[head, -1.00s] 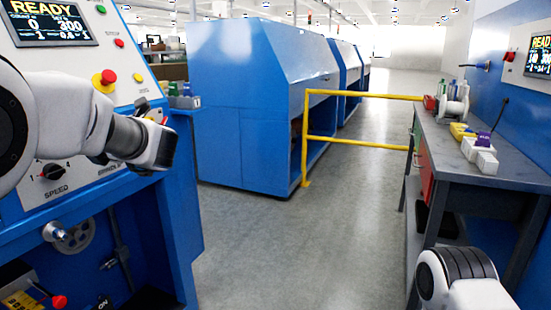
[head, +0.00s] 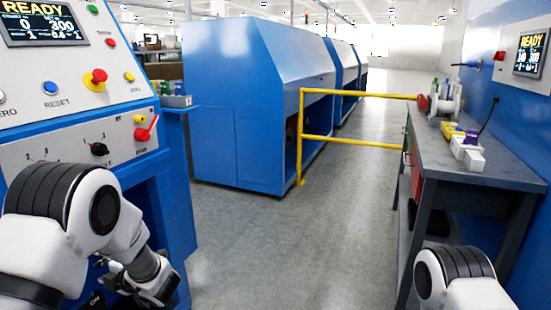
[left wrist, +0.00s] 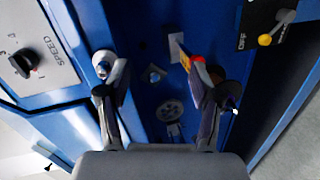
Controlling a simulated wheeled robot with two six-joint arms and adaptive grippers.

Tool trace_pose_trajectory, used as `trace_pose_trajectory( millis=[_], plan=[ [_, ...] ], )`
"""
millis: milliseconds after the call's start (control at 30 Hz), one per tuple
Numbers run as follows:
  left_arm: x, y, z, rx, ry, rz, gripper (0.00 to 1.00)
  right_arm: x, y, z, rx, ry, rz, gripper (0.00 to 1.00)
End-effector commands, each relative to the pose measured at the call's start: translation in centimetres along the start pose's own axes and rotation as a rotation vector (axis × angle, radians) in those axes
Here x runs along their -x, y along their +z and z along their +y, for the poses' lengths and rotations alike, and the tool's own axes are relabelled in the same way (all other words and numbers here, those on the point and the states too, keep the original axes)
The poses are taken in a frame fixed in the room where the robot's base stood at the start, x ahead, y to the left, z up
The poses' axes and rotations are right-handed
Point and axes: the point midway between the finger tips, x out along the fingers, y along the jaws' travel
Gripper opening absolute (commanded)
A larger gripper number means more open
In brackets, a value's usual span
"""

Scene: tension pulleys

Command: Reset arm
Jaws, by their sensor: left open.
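My left gripper (head: 150,285) is low in front of the blue machine's lower section, below its control panel (head: 75,140). In the left wrist view the left gripper (left wrist: 160,88) is open, with nothing between its fingers. A silver round knob (left wrist: 103,62) shows by the left fingertip. A red knob (left wrist: 194,61) shows by the right fingertip. I cannot tell whether either finger touches them. A grey slotted wheel (left wrist: 170,112) lies deeper between the fingers. My right gripper is out of view; only part of my right arm shows at bottom right.
The panel carries a READY display (head: 38,22), a red emergency button (head: 96,78), a blue RESET button (head: 50,88) and a red lever (head: 147,130). A yellow rail (head: 360,94) and a grey workbench (head: 470,150) stand right. The aisle floor (head: 300,235) is clear.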

Motion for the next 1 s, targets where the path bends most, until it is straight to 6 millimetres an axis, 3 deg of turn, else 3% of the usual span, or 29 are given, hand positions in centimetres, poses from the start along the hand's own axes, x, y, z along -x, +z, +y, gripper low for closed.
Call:
trace_pose_trajectory(
  millis=[33, 100, 167, 200, 300, 400, 500, 600, 733, 800, 867, 1000],
  plan=[
    [-0.2, -0.7, -4.9, -0.143, -0.044, -0.04, 0.65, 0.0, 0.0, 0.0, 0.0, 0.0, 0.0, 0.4],
    [0.1, -1.6, -11.3, -0.361, -0.106, -0.128, 0.65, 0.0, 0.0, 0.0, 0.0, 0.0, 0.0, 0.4],
    [0.9, -2.9, -16.6, -0.549, -0.166, -0.216, 0.65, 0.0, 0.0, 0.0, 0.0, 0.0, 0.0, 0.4],
    [1.8, -4.0, -20.0, -0.676, -0.208, -0.283, 0.65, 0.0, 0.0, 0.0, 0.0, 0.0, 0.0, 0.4],
    [4.9, -7.3, -27.7, -0.985, -0.316, -0.478, 0.65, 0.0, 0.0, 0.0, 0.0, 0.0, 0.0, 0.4],
    [9.0, -10.9, -33.5, -1.254, -0.406, -0.698, 0.65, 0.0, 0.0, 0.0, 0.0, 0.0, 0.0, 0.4],
    [13.2, -14.3, -37.1, -1.47, -0.466, -0.927, 0.65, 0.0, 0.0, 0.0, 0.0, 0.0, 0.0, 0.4],
    [17.6, -17.3, -39.0, -1.655, -0.484, -1.181, 0.65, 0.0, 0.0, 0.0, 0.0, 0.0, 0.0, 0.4],
    [23.1, -20.5, -39.8, -1.88, -0.405, -1.566, 0.65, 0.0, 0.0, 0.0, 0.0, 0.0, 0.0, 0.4],
    [24.1, -20.8, -40.1, -1.997, -0.298, -1.711, 0.65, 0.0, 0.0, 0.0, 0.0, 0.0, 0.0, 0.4],
    [24.7, -21.2, -36.9, -2.0, -0.291, -1.706, 0.65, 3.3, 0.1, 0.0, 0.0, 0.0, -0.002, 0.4],
    [25.5, -21.8, -32.8, -1.998, -0.292, -1.701, 0.65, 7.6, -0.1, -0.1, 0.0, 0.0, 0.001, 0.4]
  ],
)
